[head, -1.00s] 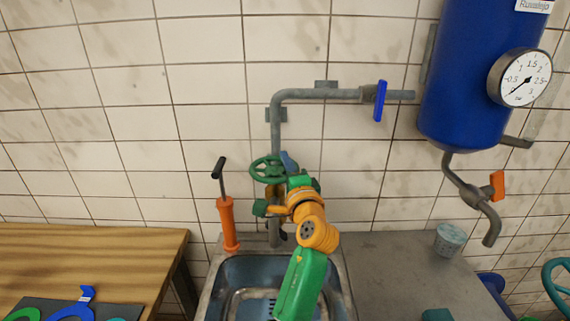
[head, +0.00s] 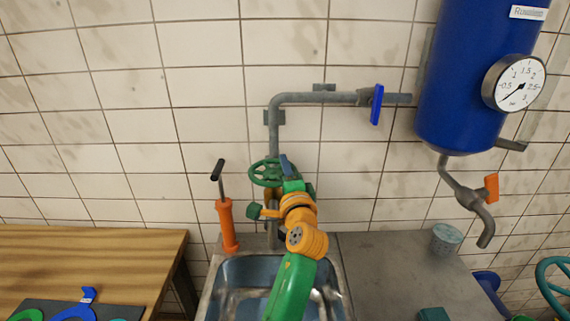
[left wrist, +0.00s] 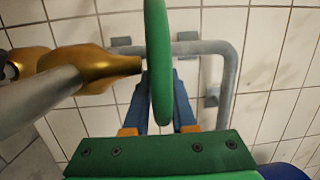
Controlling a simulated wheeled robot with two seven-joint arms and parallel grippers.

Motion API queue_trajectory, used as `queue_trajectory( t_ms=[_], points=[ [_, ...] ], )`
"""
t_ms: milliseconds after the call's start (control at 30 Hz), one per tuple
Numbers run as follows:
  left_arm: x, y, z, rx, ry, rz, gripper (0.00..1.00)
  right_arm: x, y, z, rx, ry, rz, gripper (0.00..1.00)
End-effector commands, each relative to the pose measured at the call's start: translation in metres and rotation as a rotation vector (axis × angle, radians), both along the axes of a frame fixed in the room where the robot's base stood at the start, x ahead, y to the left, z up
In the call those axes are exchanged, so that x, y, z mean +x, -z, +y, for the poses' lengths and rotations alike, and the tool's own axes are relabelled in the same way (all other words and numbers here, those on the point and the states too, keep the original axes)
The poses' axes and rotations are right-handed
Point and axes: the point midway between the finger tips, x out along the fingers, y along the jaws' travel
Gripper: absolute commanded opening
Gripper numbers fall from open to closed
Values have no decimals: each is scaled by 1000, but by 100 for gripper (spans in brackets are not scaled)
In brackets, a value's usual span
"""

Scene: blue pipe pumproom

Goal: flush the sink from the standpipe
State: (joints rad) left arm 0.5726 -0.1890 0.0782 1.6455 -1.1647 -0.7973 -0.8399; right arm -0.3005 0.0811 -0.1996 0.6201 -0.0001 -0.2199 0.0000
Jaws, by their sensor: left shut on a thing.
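A green handwheel (head: 264,173) sits on the grey standpipe (head: 274,140) behind the sink (head: 214,290). My left gripper (head: 285,164) is at the wheel's right side. In the left wrist view, the blue fingers of my left gripper (left wrist: 161,100) are shut on the rim of the handwheel (left wrist: 157,50). A brass valve part (left wrist: 85,65) is beside the rim there. My left arm hides part of the lower standpipe and the sink basin. I cannot tell whether water is running. My right gripper is not in view.
A blue tank with a gauge (head: 514,83) hangs at right. A blue lever (head: 376,104) is on the upper pipe, an orange lever (head: 491,187) under the tank. An orange hand pump (head: 227,225) stands left of the standpipe. A cup (head: 446,238) stands on the grey counter.

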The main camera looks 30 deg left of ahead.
Motion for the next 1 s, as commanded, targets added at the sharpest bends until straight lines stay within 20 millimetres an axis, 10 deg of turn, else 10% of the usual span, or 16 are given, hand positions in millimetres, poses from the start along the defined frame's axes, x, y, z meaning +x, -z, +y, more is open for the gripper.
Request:
queue_trajectory(
  t_ms=[400, 1000],
  points=[
    [-4, -3, -5, 5, 222, 5, 0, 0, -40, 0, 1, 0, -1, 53],
    [-11, 1, -13, 6, 569, 7, 0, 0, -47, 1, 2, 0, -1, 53]
  ],
)
